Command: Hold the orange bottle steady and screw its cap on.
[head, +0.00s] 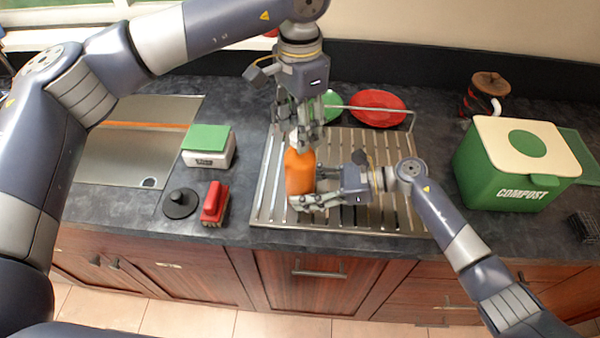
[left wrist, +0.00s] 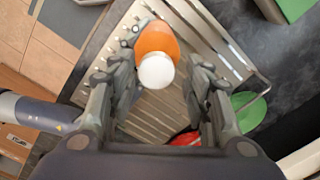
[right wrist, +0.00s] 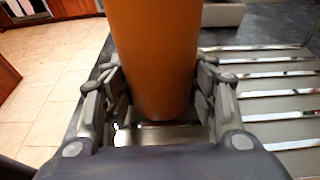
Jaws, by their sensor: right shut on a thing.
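The orange bottle (head: 299,172) stands upright on the ribbed metal draining board (head: 262,205). My right gripper (head: 312,203) is shut on its lower body, with a finger on each side in the right wrist view (right wrist: 160,100). The white cap (left wrist: 155,72) is at the bottle's top in the left wrist view; how firmly it sits cannot be told. My left gripper (head: 303,140) points down just above the bottle. Its fingers are spread on both sides of the cap, with gaps visible in the left wrist view.
The green compost bin (head: 510,170) stands right. A green-topped box (head: 207,145), black sink plug (head: 180,203) and red brush (head: 214,202) are left. The counter's front edge is close.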

